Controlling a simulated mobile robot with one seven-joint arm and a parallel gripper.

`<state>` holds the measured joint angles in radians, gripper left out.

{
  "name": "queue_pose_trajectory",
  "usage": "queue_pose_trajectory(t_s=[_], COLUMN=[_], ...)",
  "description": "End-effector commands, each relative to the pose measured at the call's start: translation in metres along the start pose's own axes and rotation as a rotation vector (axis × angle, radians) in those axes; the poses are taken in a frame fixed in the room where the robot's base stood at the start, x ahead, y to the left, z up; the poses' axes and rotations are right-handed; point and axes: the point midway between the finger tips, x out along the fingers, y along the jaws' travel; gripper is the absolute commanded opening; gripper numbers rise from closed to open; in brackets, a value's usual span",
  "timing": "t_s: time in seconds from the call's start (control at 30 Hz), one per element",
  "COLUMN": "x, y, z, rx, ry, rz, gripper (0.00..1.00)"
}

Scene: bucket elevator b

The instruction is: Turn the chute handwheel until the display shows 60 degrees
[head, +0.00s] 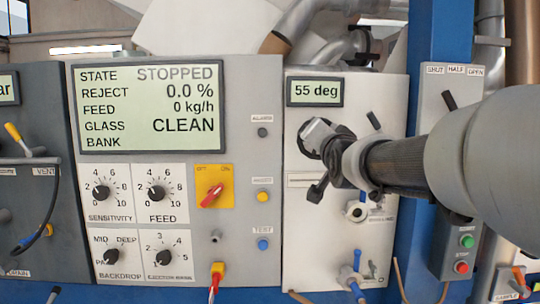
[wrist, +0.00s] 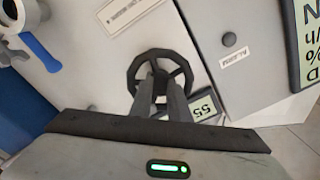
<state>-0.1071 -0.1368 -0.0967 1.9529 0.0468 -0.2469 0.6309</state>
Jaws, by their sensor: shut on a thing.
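The display (head: 315,92) on the white panel reads 55 deg. It also shows in the wrist view (wrist: 206,106), turned and partly hidden by my gripper. The chute handwheel (wrist: 134,74) is a small dark wheel with spokes, just below the display on the panel. In the head view my gripper (head: 312,136) covers most of the wheel. In the wrist view my gripper (wrist: 160,77) has both fingers at the wheel's middle, and it is shut on the wheel. The exact contact at the fingertips is hard to see.
To the left stands a grey panel with a large status screen (head: 150,106), several knobs and a red switch (head: 212,196). Below the wheel are blue-handled valves (head: 357,285). A blue post (head: 425,75) and a lever box with buttons (head: 465,241) are at the right, partly behind my arm.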

Motion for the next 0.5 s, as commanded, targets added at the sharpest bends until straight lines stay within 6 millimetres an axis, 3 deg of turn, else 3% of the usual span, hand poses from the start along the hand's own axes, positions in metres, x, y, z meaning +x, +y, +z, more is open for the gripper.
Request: queue_pose_trajectory(t_s=[0.5], x=[0.0002], y=[0.0026], z=[0.0039], rx=[0.493], ry=[-0.001], rz=[0.000], gripper=[0.00])
